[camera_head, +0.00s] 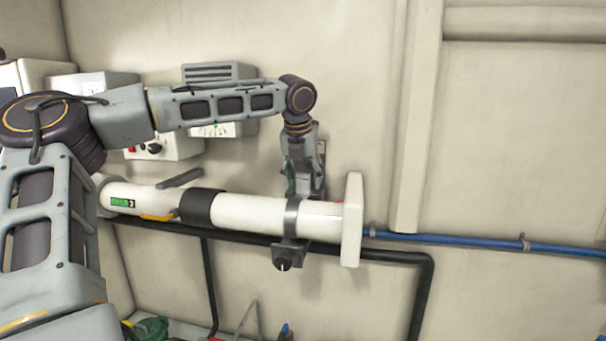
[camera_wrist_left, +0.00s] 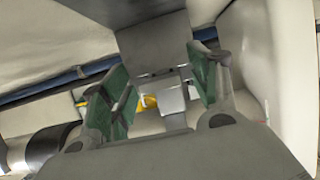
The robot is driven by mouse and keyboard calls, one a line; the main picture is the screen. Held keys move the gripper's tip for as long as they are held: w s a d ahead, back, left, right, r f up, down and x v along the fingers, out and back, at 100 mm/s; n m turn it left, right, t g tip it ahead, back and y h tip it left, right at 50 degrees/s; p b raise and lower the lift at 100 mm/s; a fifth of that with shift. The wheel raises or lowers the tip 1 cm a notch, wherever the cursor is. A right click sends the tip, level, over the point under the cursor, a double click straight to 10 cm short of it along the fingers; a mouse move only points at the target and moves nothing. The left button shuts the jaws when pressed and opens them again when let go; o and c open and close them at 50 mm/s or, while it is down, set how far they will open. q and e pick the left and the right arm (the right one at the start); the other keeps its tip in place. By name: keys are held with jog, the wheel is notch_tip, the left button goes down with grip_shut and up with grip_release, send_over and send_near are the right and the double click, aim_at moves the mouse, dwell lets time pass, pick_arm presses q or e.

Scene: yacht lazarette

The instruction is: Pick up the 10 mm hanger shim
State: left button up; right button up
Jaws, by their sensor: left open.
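I cannot pick out the 10 mm hanger shim with certainty. My left gripper (camera_head: 302,182) is above the white cylinder (camera_head: 250,214), close to its grey hanger strap (camera_head: 292,217). In the left wrist view, the left gripper (camera_wrist_left: 157,84) has its green-padded fingers spread apart. A small grey block (camera_wrist_left: 172,97) and a yellow piece (camera_wrist_left: 148,102) show in the gap between them. I cannot tell whether any finger touches the block. A larger grey plate (camera_wrist_left: 152,42) shows beyond the fingers. The gripper and wrist hide part of the hanger in the head view.
The cylinder has a black band (camera_head: 202,206) and a white end plate (camera_head: 352,220). A blue hose (camera_head: 450,240) runs right, and a black pipe (camera_head: 420,300) runs below. Grey boxes line the wall behind my left arm.

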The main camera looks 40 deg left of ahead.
pick_arm(q)
jog(key=c, duration=1.2)
jog(key=shift+o, duration=0.2)
jog(key=shift+r, duration=4.75)
jog(key=s+d, duration=0.6)
jog(key=s, duration=0.5)
jog(key=shift+s+d, duration=0.15)
jog(key=shift+s, duration=0.05)
dwell(0.5)
